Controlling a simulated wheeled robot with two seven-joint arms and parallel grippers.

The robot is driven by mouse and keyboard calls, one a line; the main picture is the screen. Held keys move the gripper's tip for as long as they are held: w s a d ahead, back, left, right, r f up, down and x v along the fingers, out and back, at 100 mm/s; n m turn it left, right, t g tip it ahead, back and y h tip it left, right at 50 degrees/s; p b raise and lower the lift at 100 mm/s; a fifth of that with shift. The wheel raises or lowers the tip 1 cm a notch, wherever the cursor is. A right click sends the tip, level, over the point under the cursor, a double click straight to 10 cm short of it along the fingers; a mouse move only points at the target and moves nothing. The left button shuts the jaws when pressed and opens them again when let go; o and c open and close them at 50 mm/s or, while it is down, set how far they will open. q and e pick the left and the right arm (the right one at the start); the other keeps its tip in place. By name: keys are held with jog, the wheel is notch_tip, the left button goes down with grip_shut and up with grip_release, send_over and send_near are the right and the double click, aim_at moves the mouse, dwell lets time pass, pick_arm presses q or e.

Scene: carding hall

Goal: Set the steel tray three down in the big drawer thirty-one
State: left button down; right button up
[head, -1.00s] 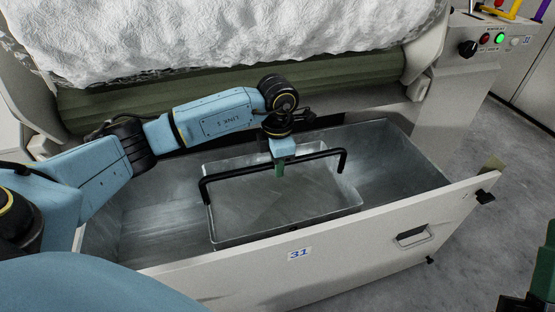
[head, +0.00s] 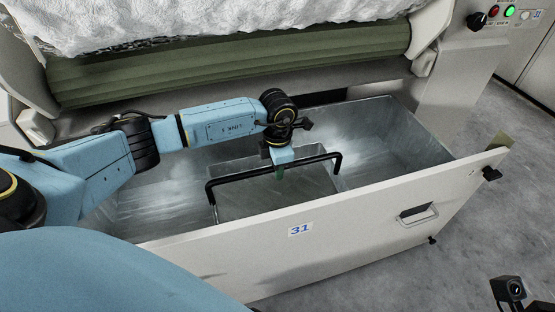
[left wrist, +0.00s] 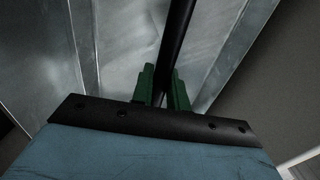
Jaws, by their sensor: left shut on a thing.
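The steel tray (head: 250,204) is a shallow grey metal box with a black bar handle (head: 232,179) arching over it. It is inside the big open drawer (head: 365,218), whose white front is marked 31. The tray's near rim is hidden behind the drawer front, and I cannot tell whether its base touches the drawer floor. My left gripper (head: 280,173) is shut on the middle of the handle from above. In the left wrist view, its green fingers (left wrist: 163,88) close around the black bar (left wrist: 177,40). My right gripper's fingers are out of view.
Bare drawer floor lies to the right of the tray (head: 385,145) and to its left. A green roller (head: 230,65) under white fibre (head: 220,20) spans the machine behind the drawer. Buttons and a knob (head: 476,20) are at top right. Grey floor is clear at right.

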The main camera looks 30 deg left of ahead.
pick_arm(q)
jog(key=shift+f, duration=3.7)
jog(key=c, duration=1.3)
grip_release()
